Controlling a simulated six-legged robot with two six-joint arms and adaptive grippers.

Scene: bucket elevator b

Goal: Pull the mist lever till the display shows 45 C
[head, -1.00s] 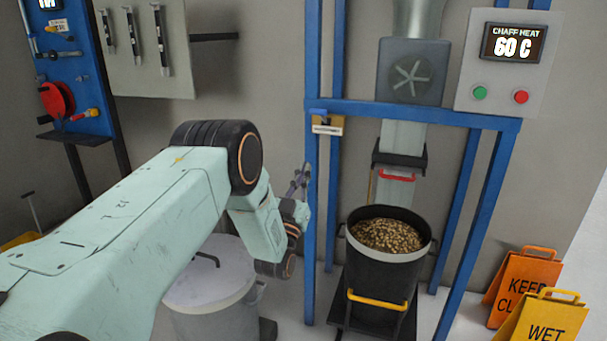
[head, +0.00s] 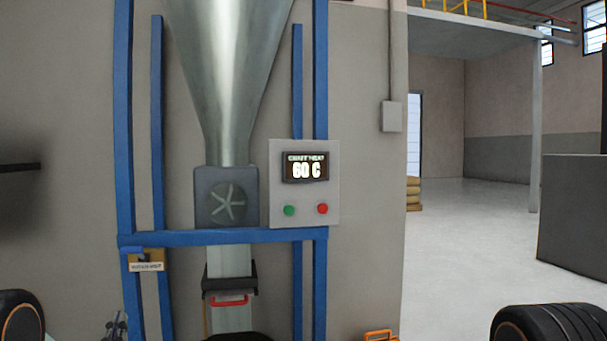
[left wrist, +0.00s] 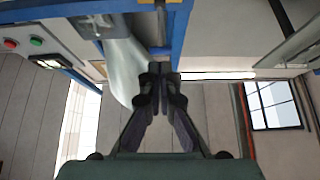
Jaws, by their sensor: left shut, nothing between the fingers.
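The display (head: 305,168) on the grey control box reads CHAFF HEAT 60 C; the box also shows in the left wrist view (left wrist: 32,42). A small blue lever (head: 142,257) sits above a labelled plate (head: 150,267) on the left blue post; its text is too small to read, so I cannot confirm it is the mist lever. My left gripper (head: 117,322) is at the bottom edge, below and left of the plate. In the left wrist view the gripper (left wrist: 160,76) is shut and empty. My right gripper is out of view.
The blue frame (head: 220,237) carries a metal hopper (head: 215,70) and a fan housing (head: 226,197). A red handle (head: 230,300) is below. Green (head: 289,210) and red (head: 322,209) buttons sit under the display.

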